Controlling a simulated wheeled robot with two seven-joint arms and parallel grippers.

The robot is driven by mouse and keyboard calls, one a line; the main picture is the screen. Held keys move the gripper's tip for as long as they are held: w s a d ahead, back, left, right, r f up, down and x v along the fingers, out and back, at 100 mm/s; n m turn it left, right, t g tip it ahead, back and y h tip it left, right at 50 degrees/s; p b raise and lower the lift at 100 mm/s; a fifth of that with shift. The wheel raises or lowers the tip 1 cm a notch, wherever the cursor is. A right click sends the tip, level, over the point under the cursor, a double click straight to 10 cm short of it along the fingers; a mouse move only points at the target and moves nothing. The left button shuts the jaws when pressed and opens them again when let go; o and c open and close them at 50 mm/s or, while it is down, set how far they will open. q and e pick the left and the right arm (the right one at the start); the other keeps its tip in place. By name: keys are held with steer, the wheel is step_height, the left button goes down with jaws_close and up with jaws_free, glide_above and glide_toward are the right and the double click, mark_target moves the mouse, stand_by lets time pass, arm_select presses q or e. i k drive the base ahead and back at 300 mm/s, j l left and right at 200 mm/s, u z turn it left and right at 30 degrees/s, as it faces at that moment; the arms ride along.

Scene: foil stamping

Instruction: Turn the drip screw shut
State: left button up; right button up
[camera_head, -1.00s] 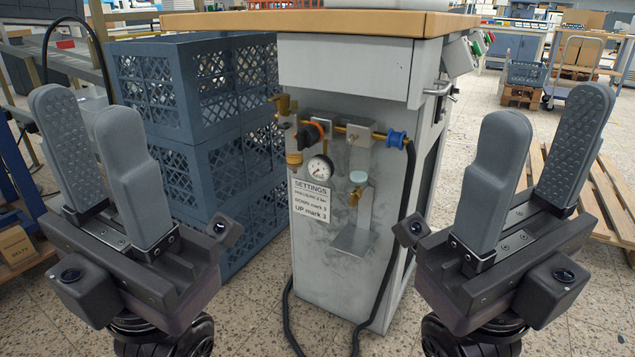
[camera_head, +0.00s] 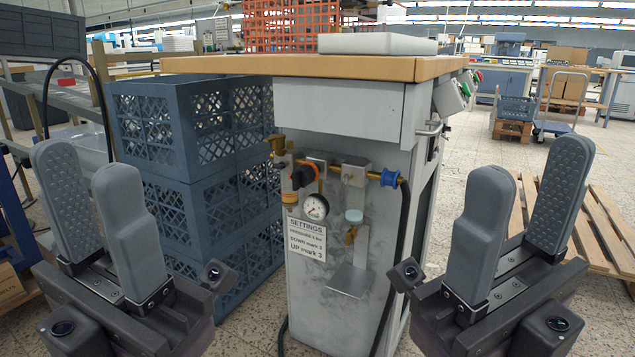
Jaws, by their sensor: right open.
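The grey cabinet (camera_head: 349,110) stands in the middle of the head view, with brass air fittings on its front. A pressure gauge (camera_head: 315,207) hangs at the left of the fittings, below a black and orange knob (camera_head: 303,176). A small pale cap (camera_head: 353,215) sits above a small brass fitting (camera_head: 350,236) on a bracket; this may be the drip screw, but it is too small to be sure. My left gripper (camera_head: 79,165) is open and empty, left of the cabinet. My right gripper (camera_head: 531,163) is open and empty, to its right. Neither touches the fittings.
Stacked blue-grey crates (camera_head: 155,130) stand directly left of the cabinet. A wooden worktop (camera_head: 300,66) overhangs the fittings. A black hose (camera_head: 403,230) runs down the cabinet's right side from a blue connector (camera_head: 402,179). A wooden pallet (camera_head: 600,222) lies at right.

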mark_target(280, 165)
steer(key=i+j+u, duration=0.65)
steer(key=i+j, duration=0.15)
steer(key=j, duration=0.1)
